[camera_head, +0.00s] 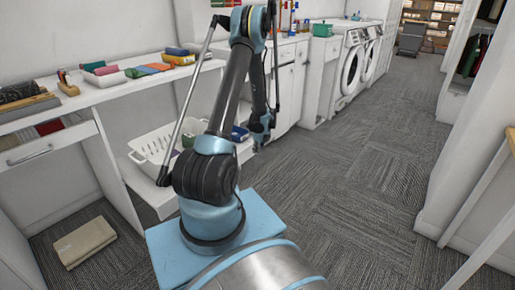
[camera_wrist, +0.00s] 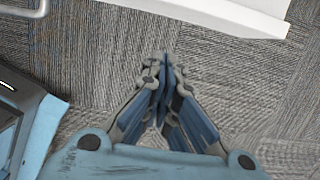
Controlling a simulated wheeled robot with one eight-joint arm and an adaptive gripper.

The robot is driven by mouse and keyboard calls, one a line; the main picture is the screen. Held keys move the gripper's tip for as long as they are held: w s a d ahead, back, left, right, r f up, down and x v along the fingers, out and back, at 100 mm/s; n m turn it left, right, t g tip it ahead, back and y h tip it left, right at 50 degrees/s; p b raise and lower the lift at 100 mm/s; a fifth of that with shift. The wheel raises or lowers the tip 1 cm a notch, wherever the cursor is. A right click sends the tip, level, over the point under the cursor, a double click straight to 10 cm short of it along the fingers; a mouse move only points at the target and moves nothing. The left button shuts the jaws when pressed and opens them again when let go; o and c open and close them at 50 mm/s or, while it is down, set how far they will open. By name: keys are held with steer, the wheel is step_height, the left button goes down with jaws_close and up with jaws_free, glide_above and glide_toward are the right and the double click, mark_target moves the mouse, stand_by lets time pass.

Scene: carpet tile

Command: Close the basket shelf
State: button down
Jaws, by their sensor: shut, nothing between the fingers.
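The basket shelf (camera_head: 146,190) is a low white pull-out board below the counter at left centre. It juts out over the carpet, so it stands open. A white slotted basket (camera_head: 150,151) sits on it, with dark and coloured items beside or behind it, partly hidden by my arm. In the wrist view a white board edge (camera_wrist: 235,14), probably this shelf, crosses the top right. My gripper (camera_wrist: 165,62) is shut and empty over bare carpet, apart from that edge. In the head view my gripper (camera_head: 262,138) hangs to the right of the shelf; its fingertips are hard to make out.
A white counter (camera_head: 100,92) with folded cloths runs along the left wall above a drawer (camera_head: 30,152). Washing machines (camera_head: 350,70) stand at the back. Carpet to the right is clear up to a white wall.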

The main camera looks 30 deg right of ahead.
mark_target(252, 148)
steer(key=shift+w+a, duration=0.25)
steer(key=shift+w, duration=0.4)
steer(key=shift+w+a, duration=0.2)
steer(key=shift+w, duration=0.4)
steer(key=shift+w+a, duration=0.25)
steer(key=shift+w, duration=0.4)
steer(key=shift+a, duration=0.1)
